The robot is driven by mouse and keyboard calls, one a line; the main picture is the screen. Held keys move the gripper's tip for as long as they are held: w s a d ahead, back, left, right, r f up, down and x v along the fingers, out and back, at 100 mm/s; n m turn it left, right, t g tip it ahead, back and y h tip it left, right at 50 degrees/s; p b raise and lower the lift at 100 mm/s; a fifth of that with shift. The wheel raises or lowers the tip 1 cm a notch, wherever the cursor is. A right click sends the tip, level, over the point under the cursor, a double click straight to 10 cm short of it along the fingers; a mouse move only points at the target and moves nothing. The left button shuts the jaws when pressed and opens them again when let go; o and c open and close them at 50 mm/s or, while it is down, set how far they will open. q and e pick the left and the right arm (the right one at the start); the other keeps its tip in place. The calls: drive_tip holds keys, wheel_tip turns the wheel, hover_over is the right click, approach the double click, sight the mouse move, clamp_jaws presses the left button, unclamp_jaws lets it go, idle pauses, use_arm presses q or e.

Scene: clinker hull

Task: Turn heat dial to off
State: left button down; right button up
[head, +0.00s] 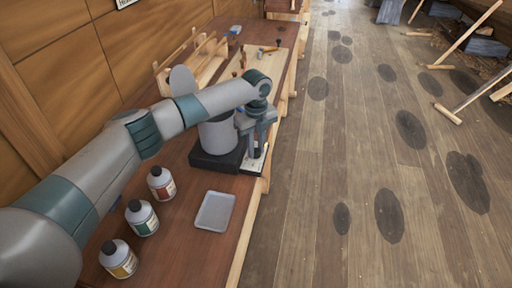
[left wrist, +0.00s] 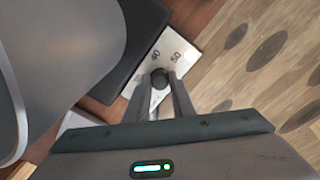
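My left gripper (head: 259,151) points down at the front right corner of a black heater base (head: 205,162). A grey pot (head: 217,136) stands on the base. The heat dial, a small round black knob (left wrist: 160,77), sits on a pale panel (left wrist: 178,52) with printed numbers, seen in the left wrist view. The two fingers of my left gripper (left wrist: 160,83) stand apart, one on each side of the knob. Whether they press on it cannot be told. The knob's pointer is not clear. In the head view my gripper hides the dial. My right gripper is not in view.
Three bottles with black caps (head: 143,217) stand on the bench, left of a small grey tray (head: 215,211). A wooden rack (head: 196,52) and some tools lie farther back. The bench's right edge is close to the panel, with open floor beyond.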

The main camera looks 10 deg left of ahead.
use_arm(q)
drive_tip(key=shift+n, duration=0.3)
drive_tip(key=shift+r+n+p, duration=0.15)
drive_tip(key=shift+n+p, duration=0.25)
drive_tip(key=shift+p, duration=0.25)
drive_tip(key=n+p, duration=0.3)
drive_tip(key=shift+d+n, duration=0.1)
drive_tip(key=shift+n, duration=0.3)
drive_tip(key=n+p, duration=0.3)
drive_tip(key=n, duration=0.1)
drive_tip(key=shift+n+p, duration=0.65)
drive_tip(key=shift+n, duration=0.75)
drive_tip(key=c, duration=1.5)
unclamp_jaws()
